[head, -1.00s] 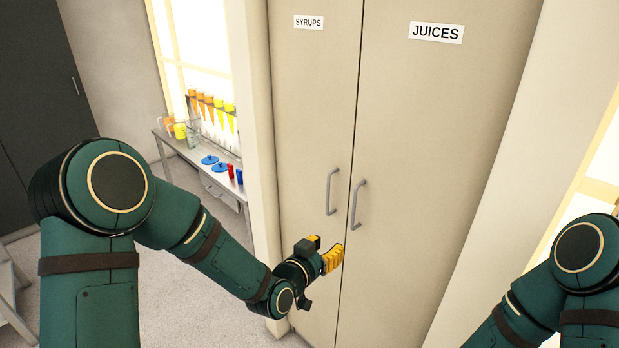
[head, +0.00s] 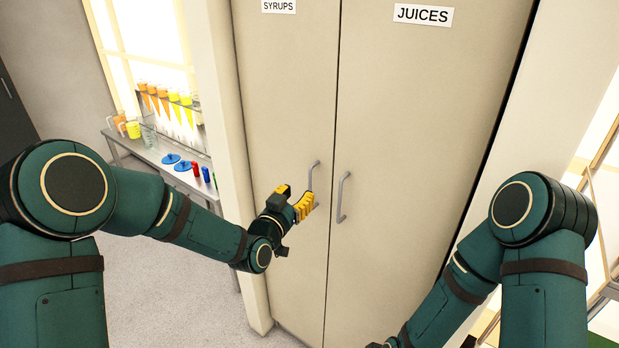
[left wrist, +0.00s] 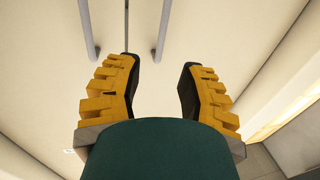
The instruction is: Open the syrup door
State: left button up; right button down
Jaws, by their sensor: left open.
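The syrup door (head: 285,80) is the left door of a tall beige cabinet, marked by a SYRUPS label (head: 278,6). It looks closed. Its grey bar handle (head: 312,176) stands near the middle seam. My left gripper (head: 308,207), with yellow fingers, is open at the lower end of this handle. In the left wrist view the open, empty fingers (left wrist: 158,80) point toward two vertical handles. The handle (left wrist: 162,30) ahead of the finger gap appears to be the syrup one; it is beyond the fingertips. My right arm reaches the bottom edge; its fingers are out of view.
The JUICES door (head: 420,120) is closed; its handle (head: 342,197) is close beside the syrup handle. A side table (head: 150,155) with cups and blue lids stands left of the cabinet. Grey floor (head: 170,285) is clear in front of it.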

aim_at(310, 179)
pick_arm(q)
jog(key=x, duration=0.8)
jog(key=shift+w, duration=0.1)
jog(key=shift+c, duration=0.4)
grip_shut()
